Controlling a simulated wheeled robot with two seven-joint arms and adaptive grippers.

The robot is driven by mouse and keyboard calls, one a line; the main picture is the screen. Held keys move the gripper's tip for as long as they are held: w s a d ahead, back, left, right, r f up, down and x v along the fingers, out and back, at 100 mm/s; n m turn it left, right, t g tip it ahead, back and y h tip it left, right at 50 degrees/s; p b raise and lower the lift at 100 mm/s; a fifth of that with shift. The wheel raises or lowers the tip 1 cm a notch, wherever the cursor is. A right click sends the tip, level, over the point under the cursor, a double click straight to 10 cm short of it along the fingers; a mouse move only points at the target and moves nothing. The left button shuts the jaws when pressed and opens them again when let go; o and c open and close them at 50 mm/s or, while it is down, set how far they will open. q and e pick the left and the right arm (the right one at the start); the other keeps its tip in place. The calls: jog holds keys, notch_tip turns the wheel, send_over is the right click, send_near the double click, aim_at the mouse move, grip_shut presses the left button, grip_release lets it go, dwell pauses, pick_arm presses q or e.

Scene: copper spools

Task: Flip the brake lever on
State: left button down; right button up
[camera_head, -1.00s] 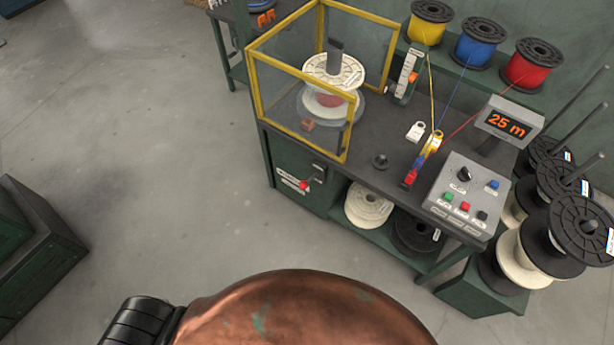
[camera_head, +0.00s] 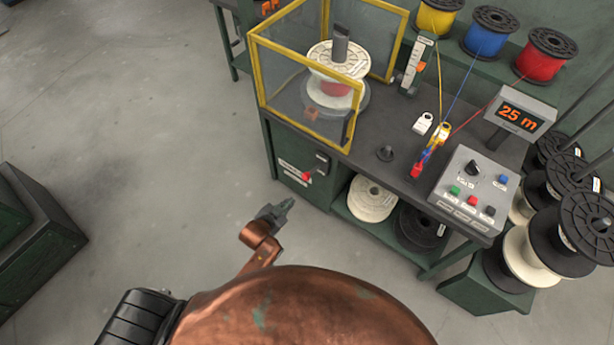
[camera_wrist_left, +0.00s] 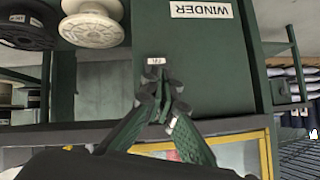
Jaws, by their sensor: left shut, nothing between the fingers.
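The brake lever (camera_head: 307,176) has a red knob and sits on the front of the green winder cabinet (camera_head: 284,150), below the yellow-framed guard. Its knob hangs to the lower left of a small dark plate. My left gripper (camera_head: 286,206) is shut and empty, in front of the cabinet and apart from the lever, below and left of it in the head view. In the left wrist view its closed fingers (camera_wrist_left: 163,98) point at the cabinet front, just by a small white label (camera_wrist_left: 156,61). The lever is not clearly visible there; the fingers may hide it. My right gripper is not in view.
The bench (camera_head: 385,180) carries a control box (camera_head: 470,190) and a 25 m display (camera_head: 522,117). White and black spools lie on the shelf right of the cabinet. Open floor (camera_head: 150,150) lies left. The wrist view shows the WINDER sign (camera_wrist_left: 201,9).

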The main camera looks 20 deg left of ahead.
pick_arm(q)
jog(key=w+d+r+m+t, duration=0.1)
jog(key=w+d+r+t, duration=0.15)
jog(key=r, duration=0.85)
jog(key=b, duration=0.4)
send_over(307, 177)
jog(key=d, duration=0.2)
notch_tip(307, 177, down, 4)
jog(key=shift+s+a+f+g+h, duration=0.2)
jog(key=shift+s+a+f, duration=0.1)
jog(key=shift+f, duration=0.3)
jog(key=shift+s+a+f+g+h, duration=0.2)
jog(key=shift+a+f, duration=0.1)
jog(key=shift+f, duration=0.3)
jog(key=shift+a+f+b, duration=0.35)
jog(key=shift+f, duration=0.2)
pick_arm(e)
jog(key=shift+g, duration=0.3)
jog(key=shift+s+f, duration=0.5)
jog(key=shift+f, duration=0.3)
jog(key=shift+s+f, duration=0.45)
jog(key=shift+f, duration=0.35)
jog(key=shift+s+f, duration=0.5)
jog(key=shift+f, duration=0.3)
pick_arm(q)
jog(key=shift+s+f, duration=0.1)
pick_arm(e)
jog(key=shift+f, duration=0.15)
